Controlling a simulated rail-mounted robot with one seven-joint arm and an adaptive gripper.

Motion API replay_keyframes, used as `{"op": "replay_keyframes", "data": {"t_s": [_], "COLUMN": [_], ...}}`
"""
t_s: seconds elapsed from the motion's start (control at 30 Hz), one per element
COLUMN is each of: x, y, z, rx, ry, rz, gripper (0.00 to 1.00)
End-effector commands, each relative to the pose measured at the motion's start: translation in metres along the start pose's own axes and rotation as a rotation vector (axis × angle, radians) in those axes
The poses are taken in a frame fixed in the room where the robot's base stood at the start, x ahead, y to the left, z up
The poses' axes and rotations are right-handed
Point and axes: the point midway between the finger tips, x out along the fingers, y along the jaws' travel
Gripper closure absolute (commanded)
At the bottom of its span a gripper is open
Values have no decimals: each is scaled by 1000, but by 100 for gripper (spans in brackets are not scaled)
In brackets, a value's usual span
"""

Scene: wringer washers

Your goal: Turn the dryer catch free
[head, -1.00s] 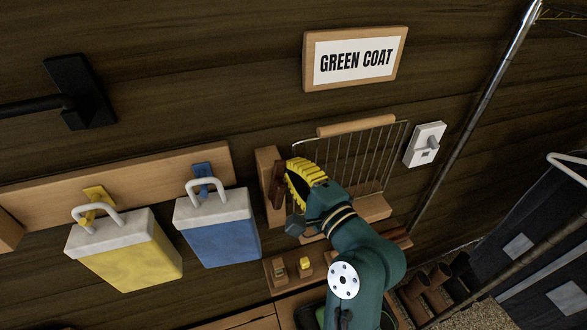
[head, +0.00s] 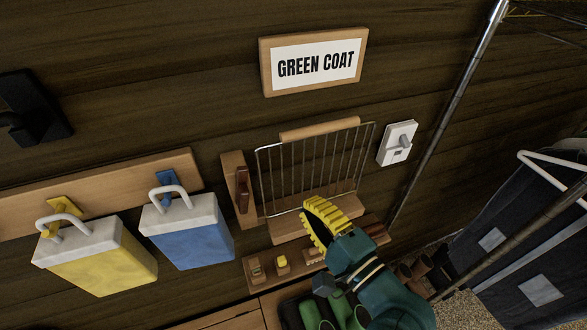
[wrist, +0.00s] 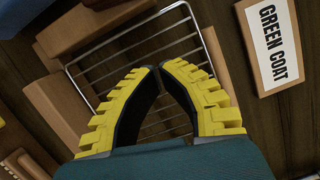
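The dryer is a wire rack (head: 315,170) with a wooden top bar, standing against the plank wall. The catch (head: 242,190) is a dark brown piece on a wooden block just left of the rack. It stands roughly upright along the block, beside the rack frame. My gripper (head: 313,205), with yellow ribbed fingers, is in front of the rack's lower part, right of and below the catch and apart from it. In the wrist view my fingertips (wrist: 159,69) meet before the rack wires, with nothing between them. I cannot clearly make out the catch there.
A "GREEN COAT" sign (head: 315,63) hangs above the rack. A white switch (head: 397,143) is to its right. Yellow (head: 100,268) and blue (head: 190,240) padlock-like bags hang at left. A metal pole (head: 450,110) stands at right, and a low shelf with small items is below.

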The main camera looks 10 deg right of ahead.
Motion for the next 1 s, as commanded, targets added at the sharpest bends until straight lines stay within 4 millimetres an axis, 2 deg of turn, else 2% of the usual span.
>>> {"op": "replay_keyframes", "data": {"t_s": [0.17,0.53,0.6,0.7,1.0], "x": [24,104,104,107,108], "y": [1,0,0,1,3], "z": [2,3,19,31,39], "rx": [2,1,3,2,2], "ry": [-4,-3,-4,-2,0], "rz": [1,2,3,2,0], "gripper": [100,100,100,100,100]}}
